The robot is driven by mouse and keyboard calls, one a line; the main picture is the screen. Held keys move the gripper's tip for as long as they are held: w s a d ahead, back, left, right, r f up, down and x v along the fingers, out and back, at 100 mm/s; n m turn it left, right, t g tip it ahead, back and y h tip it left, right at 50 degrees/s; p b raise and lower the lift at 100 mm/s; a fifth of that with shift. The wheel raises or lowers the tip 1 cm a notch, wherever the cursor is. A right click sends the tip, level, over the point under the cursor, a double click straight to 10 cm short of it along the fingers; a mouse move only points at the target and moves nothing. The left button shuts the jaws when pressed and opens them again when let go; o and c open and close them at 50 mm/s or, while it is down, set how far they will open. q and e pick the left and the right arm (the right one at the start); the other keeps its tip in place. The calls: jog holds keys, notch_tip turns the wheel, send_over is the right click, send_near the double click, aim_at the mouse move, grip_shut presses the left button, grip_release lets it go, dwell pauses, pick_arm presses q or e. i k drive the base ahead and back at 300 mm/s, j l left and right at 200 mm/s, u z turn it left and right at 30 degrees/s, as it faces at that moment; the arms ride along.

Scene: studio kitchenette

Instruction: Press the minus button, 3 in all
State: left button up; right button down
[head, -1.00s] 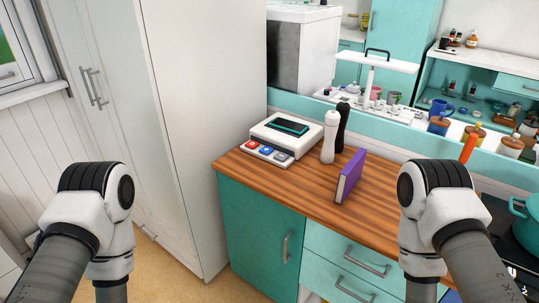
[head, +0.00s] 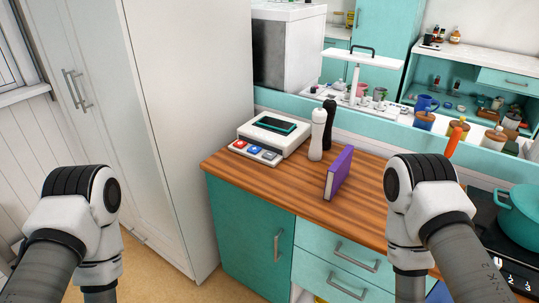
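A white device (head: 287,128) with a dark screen (head: 276,125) in a teal frame stands on the wooden counter, near its left end. Along its front edge are a red button (head: 239,144), a blue button (head: 253,150) and a grey button (head: 268,155). Their markings are too small to read, so I cannot tell which one is minus. My two arms come in at the lower left and lower right, but both grippers are out of the picture. Nothing of mine touches the device.
A white bottle (head: 318,134) and a black bottle (head: 328,120) stand right of the device, with a purple book (head: 339,173) upright in front. A tall white cabinet (head: 185,110) borders the counter's left. A teal pot (head: 520,217) sits on the hob at right.

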aim_at(268, 155)
jog(key=i+j+u, duration=0.2)
jog(key=i, duration=0.2)
jog(key=i+u, duration=0.25)
jog(key=i, duration=0.2)
